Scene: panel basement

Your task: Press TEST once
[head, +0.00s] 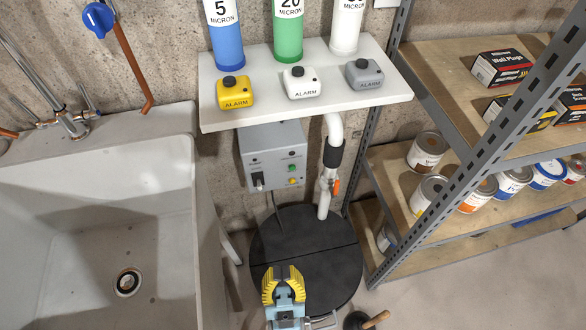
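A grey control box (258,160) hangs on the wall below the white shelf. Its front carries a green button (292,168), a yellow button (292,181) and a dark switch (258,181). The lettering is too small to read, so I cannot tell which control is TEST. My gripper (283,272), with yellow ridged fingers, is at the bottom middle over the black round lid. It is below the box in the picture and apart from it. I see nothing held, but its opening is not clear.
A white shelf (225,122) holds yellow (236,94), white (302,86) and grey (366,76) ALARM units below filter housings. A valved pipe (331,150) is right of the box. The black lid (300,235), stone sink (60,215), metal rack (440,190) and plunger (375,319) surround my gripper.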

